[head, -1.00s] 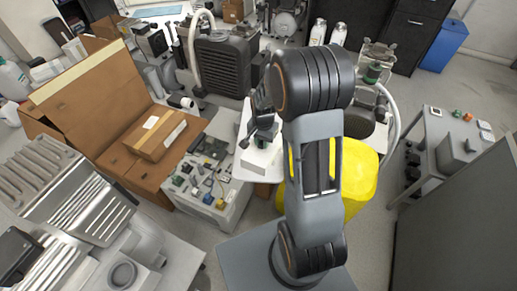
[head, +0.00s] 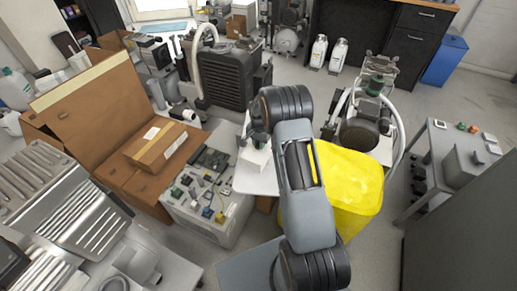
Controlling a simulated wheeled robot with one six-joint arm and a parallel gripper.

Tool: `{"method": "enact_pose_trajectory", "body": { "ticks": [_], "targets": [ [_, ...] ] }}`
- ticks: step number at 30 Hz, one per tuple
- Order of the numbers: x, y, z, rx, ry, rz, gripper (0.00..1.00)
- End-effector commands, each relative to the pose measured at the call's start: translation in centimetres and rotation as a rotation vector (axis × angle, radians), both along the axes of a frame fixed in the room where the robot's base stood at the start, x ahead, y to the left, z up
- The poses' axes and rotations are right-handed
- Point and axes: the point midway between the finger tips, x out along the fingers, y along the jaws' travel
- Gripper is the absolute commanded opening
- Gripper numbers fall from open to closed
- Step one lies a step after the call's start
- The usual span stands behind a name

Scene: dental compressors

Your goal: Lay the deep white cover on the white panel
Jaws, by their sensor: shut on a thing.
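My gripper (head: 258,137) is partly hidden behind my own arm, near the middle of the head view. It is shut on a small white block-like piece (head: 254,158), which looks like the deep white cover. The cover hangs just below the jaws, over or against a flat white surface (head: 246,184) that looks like the white panel. I cannot tell whether the cover touches it. My arm hides the right part of this surface.
A grey bin of small parts (head: 187,205) and an open cardboard box (head: 85,125) are at the left. A black compressor (head: 222,77) stands behind, another machine (head: 362,128) behind right. A grey side table (head: 440,165) is at the right.

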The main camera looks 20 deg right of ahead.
Motion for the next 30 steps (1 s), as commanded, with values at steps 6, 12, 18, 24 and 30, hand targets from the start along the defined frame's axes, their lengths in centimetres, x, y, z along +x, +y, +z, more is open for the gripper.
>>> {"method": "enact_pose_trajectory", "body": {
  "ticks": [6,12,18,24,30],
  "targets": [
    [0.5,-0.1,-1.6,0.0,0.001,0.0,0.0],
    [0.6,-0.1,-3.7,0.0,-0.001,0.0,0.0],
    [0.6,-0.1,-3.6,-0.001,-0.002,0.001,0.0],
    [0.5,-0.1,-4.0,0.0,-0.001,0.0,0.24],
    [0.5,-0.1,-4.0,0.0,-0.001,0.0,0.43]
  ]
}}
